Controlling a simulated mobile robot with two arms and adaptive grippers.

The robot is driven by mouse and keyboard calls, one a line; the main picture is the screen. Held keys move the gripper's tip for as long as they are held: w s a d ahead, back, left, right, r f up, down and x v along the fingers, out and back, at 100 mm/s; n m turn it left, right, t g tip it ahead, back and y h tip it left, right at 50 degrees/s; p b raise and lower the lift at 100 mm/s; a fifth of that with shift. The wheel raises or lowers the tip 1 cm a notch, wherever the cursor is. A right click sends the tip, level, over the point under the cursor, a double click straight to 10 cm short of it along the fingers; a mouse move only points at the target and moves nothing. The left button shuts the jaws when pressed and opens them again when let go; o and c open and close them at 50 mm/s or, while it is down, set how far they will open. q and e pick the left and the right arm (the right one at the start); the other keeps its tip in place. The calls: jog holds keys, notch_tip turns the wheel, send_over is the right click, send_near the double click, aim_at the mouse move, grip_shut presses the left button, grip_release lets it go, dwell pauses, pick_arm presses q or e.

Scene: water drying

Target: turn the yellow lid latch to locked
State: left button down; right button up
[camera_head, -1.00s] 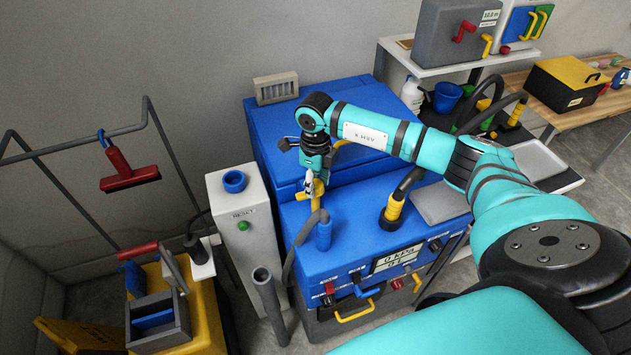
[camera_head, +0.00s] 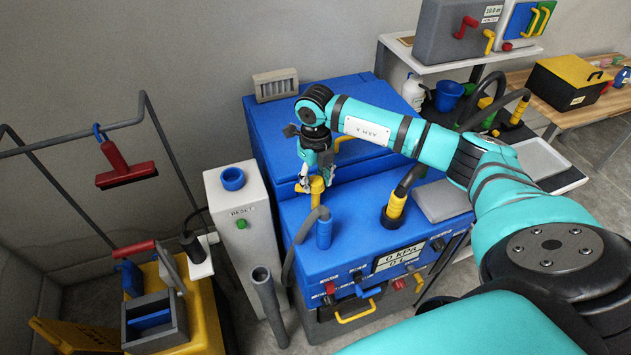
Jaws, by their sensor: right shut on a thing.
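The yellow lid latch (camera_head: 317,187) stands at the front left edge of the blue lid (camera_head: 275,135) on the blue machine. My right gripper (camera_head: 317,178) points down from above and is shut on the latch's top. Its fingers partly hide the latch, so its exact turn is hard to read. My left gripper is not in view.
A grey hose with a blue end (camera_head: 324,233) rises just in front of the latch. A black-and-yellow hose fitting (camera_head: 395,207) stands to the right. A white RESET post (camera_head: 238,215) stands at the left. A yellow lid handle (camera_head: 345,141) is behind my wrist.

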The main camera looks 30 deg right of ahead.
jog(key=m+b, duration=0.1)
jog(key=m, duration=0.5)
jog(key=shift+m+b, duration=0.3)
jog(key=shift+b, duration=0.1)
jog(key=m, duration=0.5)
jog(key=shift+r+m+b, duration=0.1)
jog(key=shift+m+b, duration=0.3)
jog(key=o, duration=1.1)
jog(key=shift+o, duration=0.2)
notch_tip(320, 180, up, 12)
